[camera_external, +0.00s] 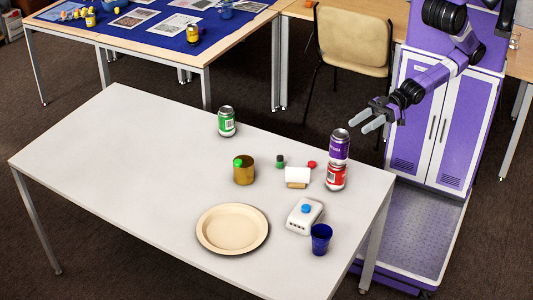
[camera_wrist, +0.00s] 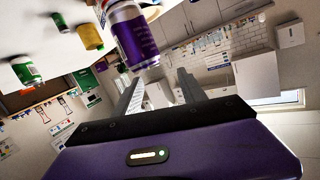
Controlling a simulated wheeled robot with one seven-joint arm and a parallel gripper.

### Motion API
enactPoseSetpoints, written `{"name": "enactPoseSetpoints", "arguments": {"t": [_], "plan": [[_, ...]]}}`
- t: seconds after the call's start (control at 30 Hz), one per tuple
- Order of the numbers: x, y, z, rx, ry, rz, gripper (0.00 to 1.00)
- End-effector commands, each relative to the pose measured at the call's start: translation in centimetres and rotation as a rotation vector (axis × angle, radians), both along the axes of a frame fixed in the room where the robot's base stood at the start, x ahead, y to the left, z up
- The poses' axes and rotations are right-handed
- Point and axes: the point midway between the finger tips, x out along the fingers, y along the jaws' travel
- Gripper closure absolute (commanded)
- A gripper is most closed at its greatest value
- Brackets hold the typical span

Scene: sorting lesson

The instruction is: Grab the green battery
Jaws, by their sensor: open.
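A small dark and green upright piece, which looks like the green battery (camera_external: 280,161), stands on the white table (camera_external: 150,150) behind a white block. It also seems to show near the top left of the tilted wrist view (camera_wrist: 60,22). My gripper (camera_external: 358,124) is open and empty, raised beyond the table's right side, to the right of the battery and well apart from it. Its two fingers (camera_wrist: 157,82) show spread in the wrist view, with a purple can (camera_wrist: 135,36) beyond them.
The purple can (camera_external: 339,144) stands on a red can (camera_external: 335,178), between my gripper and the battery. Near the battery are a red piece (camera_external: 311,164), a white block (camera_external: 298,174), a brown mug (camera_external: 243,174) and a green can (camera_external: 227,122). The table's left part is clear.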

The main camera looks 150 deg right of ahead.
Motion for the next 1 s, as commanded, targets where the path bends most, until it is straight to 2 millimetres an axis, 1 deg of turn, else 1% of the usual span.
{"name": "enactPoseSetpoints", "arguments": {"t": [0.03,0.1,0.17,0.2,0.23,0.27,0.3,0.37,0.47,0.5,0.6,0.7,0.83,1.0], "plan": [[0.0,-2.7,0.5,0.013,-0.025,-0.07,0.51],[-0.4,-5.7,0.7,0.038,-0.054,-0.151,0.51],[-0.9,-8.0,0.5,0.057,-0.075,-0.214,0.51],[-1.1,-9.2,0.0,0.067,-0.082,-0.251,0.51],[-1.2,-9.9,-0.7,0.072,-0.081,-0.276,0.51],[-1.3,-10.5,-1.6,0.074,-0.075,-0.299,0.51],[-1.2,-11.1,-3.1,0.074,-0.06,-0.323,0.51],[-1.0,-11.7,-5.3,0.071,-0.031,-0.352,0.51],[-0.3,-13.2,-8.9,0.062,0.02,-0.403,0.51],[0.0,-14.0,-10.4,0.057,0.043,-0.423,0.51],[0.8,-16.2,-14.0,0.044,0.108,-0.469,0.51],[1.3,-18.2,-16.6,0.029,0.166,-0.499,0.51],[1.8,-20.1,-18.6,0.015,0.223,-0.518,0.51],[2.1,-21.4,-19.6,0.005,0.255,-0.524,0.51]]}}
